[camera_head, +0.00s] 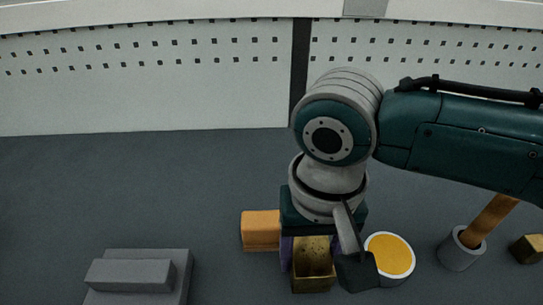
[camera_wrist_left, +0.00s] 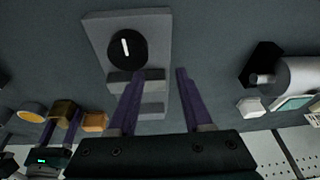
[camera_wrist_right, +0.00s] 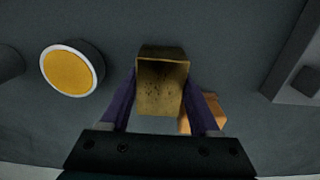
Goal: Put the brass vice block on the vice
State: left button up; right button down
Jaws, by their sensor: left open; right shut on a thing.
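The brass block (camera_head: 313,270) is between the purple fingers of my right gripper. It shows large in the right wrist view (camera_wrist_right: 162,82), gripped on both sides by my right gripper (camera_wrist_right: 163,85). I cannot tell whether it touches the table. The grey vice (camera_head: 138,274) is at the lower left of the head view, cut off by its edge. In the left wrist view the vice (camera_wrist_left: 103,40) shows its grey plate, a black round knob and grey jaws. My left gripper (camera_wrist_left: 160,74) is open and empty, with its fingers over the vice in that view.
An orange block (camera_head: 261,229) stands just left of my right gripper. A yellow disc with a white rim (camera_head: 389,256) is to the right. Beyond are a grey cup (camera_head: 461,250) and a second brass-coloured block (camera_head: 528,249). The table between vice and orange block is clear.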

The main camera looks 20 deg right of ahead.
jog(key=shift+f, duration=0.1)
jog(key=shift+c, duration=0.6)
grip_release()
